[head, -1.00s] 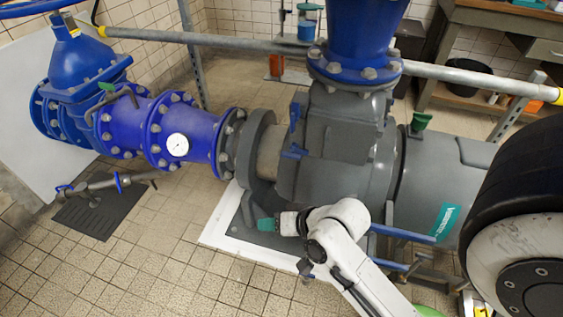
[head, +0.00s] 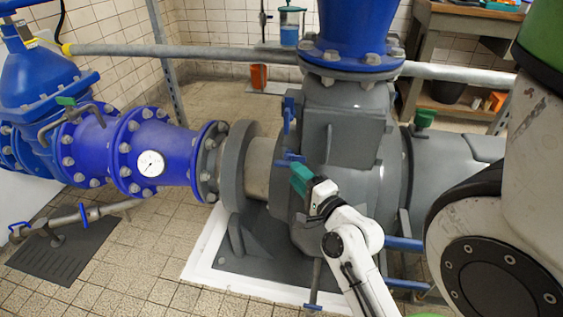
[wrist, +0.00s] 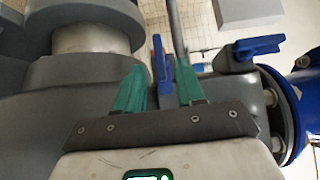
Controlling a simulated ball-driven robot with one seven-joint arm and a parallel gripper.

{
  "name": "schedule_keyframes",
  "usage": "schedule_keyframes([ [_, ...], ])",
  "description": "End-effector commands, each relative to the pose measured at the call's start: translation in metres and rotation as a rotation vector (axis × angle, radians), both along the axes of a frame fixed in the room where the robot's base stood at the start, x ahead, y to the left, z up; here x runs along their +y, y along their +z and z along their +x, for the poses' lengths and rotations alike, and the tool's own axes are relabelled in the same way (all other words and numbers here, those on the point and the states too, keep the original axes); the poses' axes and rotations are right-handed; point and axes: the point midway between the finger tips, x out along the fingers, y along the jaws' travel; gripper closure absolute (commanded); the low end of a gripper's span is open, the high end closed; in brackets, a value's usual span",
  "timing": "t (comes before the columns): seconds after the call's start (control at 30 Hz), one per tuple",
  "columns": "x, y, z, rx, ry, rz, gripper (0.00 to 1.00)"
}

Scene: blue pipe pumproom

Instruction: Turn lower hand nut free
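The lower hand nut (head: 291,160) is a blue winged piece on the front of the grey pump housing (head: 345,155). The upper hand nut (head: 288,115) is blue and sits above it. My gripper (head: 299,178) has green fingers and is just below the lower nut in the head view. In the wrist view the lower nut (wrist: 160,65) stands between the two open fingertips of my gripper (wrist: 160,78), with small gaps on both sides. I cannot tell how deep it is between them. The upper nut (wrist: 255,48) shows to the right there.
A blue flanged pipe (head: 360,40) rises from the pump. A blue pipe with a gauge (head: 150,163) joins from the left. A grey rail (head: 190,52) crosses behind. Tiled floor (head: 150,270) is open at front left. A workbench (head: 460,45) stands at the back right.

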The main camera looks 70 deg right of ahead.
Motion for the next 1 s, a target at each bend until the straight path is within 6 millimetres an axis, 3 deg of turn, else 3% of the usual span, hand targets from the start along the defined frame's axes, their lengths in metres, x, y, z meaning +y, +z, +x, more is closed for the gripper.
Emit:
schedule_keyframes([
  [0.23,-0.027,-0.001,0.032,-0.001,0.000,-0.002,0.62],
  [0.5,-0.046,-0.001,0.054,0.001,0.001,-0.002,0.62],
  [0.9,-0.049,-0.001,0.058,0.003,0.001,0.000,0.62],
  [1.0,-0.049,-0.001,0.058,0.003,0.001,0.000,0.71],
])
